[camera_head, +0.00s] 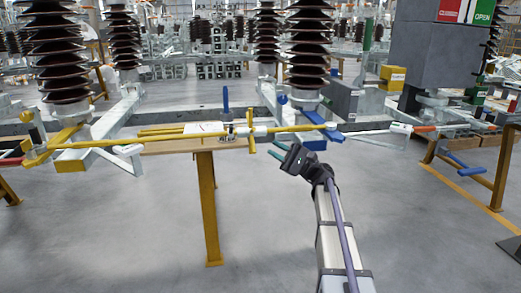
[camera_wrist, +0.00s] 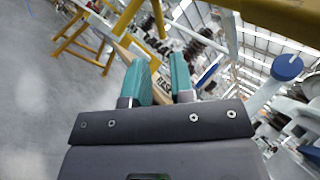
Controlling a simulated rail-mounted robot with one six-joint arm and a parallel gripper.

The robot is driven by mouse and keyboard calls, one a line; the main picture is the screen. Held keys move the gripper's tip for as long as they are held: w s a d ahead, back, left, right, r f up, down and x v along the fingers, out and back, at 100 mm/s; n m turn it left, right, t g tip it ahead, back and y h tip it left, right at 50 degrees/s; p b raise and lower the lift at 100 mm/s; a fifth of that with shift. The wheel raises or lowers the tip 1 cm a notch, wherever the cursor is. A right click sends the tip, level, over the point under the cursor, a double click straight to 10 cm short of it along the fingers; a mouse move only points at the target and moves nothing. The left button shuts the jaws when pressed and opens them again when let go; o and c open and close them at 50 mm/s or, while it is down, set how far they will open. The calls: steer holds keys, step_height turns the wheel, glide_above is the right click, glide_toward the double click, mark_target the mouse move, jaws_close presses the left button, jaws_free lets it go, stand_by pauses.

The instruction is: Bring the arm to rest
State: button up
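My arm (camera_head: 335,235) rises from the bottom of the head view, extended forward and slightly left. My gripper (camera_head: 276,149) is at its end, near the right end of the wooden tabletop and close to the long yellow bar. In the wrist view, the two teal fingers of my gripper (camera_wrist: 161,68) stand apart with a gap between them. Nothing is seen held between them. The exact distance from the fingers to the yellow bar (camera_head: 185,138) cannot be told.
A wooden tabletop (camera_head: 180,146) on a yellow post (camera_head: 208,205) lies left of my gripper. Tall brown insulators (camera_head: 310,45) stand behind. A grey cabinet (camera_head: 435,50) and a yellow stand (camera_head: 503,165) are at right. Grey floor (camera_head: 110,230) is open in front.

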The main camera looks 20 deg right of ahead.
steer(key=shift+s+d+f, duration=0.25)
steer(key=shift+d+f, duration=0.05)
steer(key=shift+d, duration=0.25)
steer(key=s+a+f+n+g+h, duration=0.35)
steer(key=s+a+f+h, duration=0.2)
steer(key=f, duration=0.45)
steer(key=s+a+f+n+g+h, duration=0.3)
steer(key=s+a+f+g+h, duration=0.25)
steer(key=f, duration=0.45)
steer(key=s+a+f+n+g+h+p, duration=0.1)
steer(key=s+a+f+n+h, duration=0.15)
steer(key=s+h, duration=0.35)
steer(key=s+a+f+n+g+h+p, duration=0.1)
steer(key=s+a+n+h, duration=0.3)
steer(key=s, duration=0.5)
step_height(320, 180, up, 38)
steer(key=d+m+p, duration=0.1)
steer(key=p, duration=3.7)
steer(key=shift+w+d+h, duration=0.25)
steer(key=shift+w+h, duration=0.05)
steer(key=shift+w, duration=0.15)
